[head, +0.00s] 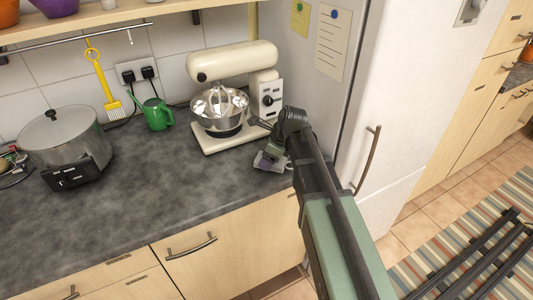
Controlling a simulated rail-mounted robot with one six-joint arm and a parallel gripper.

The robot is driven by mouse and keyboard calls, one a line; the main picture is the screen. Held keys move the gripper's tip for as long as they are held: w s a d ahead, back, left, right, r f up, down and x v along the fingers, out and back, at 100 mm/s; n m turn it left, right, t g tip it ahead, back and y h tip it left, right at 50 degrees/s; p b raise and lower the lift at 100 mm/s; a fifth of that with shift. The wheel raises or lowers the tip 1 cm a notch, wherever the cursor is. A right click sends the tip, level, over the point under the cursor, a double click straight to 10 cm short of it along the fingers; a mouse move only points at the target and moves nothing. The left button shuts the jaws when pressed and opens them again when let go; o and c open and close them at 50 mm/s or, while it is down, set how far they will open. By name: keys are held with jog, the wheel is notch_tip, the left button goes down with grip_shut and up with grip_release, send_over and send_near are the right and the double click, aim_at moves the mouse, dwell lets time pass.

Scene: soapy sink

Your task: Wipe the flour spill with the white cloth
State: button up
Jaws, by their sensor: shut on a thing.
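My gripper (273,152) is low over the right end of the dark grey countertop, in front of the stand mixer and near the fridge. It is shut on a small, crumpled pale cloth (262,163), which looks light grey-white and rests at or just above the counter. My wrist and forearm cover part of this corner. I cannot make out a flour spill; it may be hidden under the cloth or the arm, or too faint to tell.
A cream stand mixer (232,70) with a steel bowl (219,119) stands close behind my gripper. The fridge (385,90) is to the right. A green watering can (157,114) and a large pot (62,140) stand further left. The counter's middle (160,180) is clear.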

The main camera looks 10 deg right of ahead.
aim_at(275, 166)
jog(key=shift+s+d, duration=0.3)
jog(key=shift+s, duration=0.7)
jog(key=shift+s+d, duration=0.25)
jog(key=shift+s, duration=0.75)
jog(key=shift+w, duration=0.1)
notch_tip(275, 166, up, 6)
jog(key=p, duration=0.6)
jog(key=shift+r, duration=0.1)
notch_tip(275, 166, up, 3)
jog(key=p, duration=0.3)
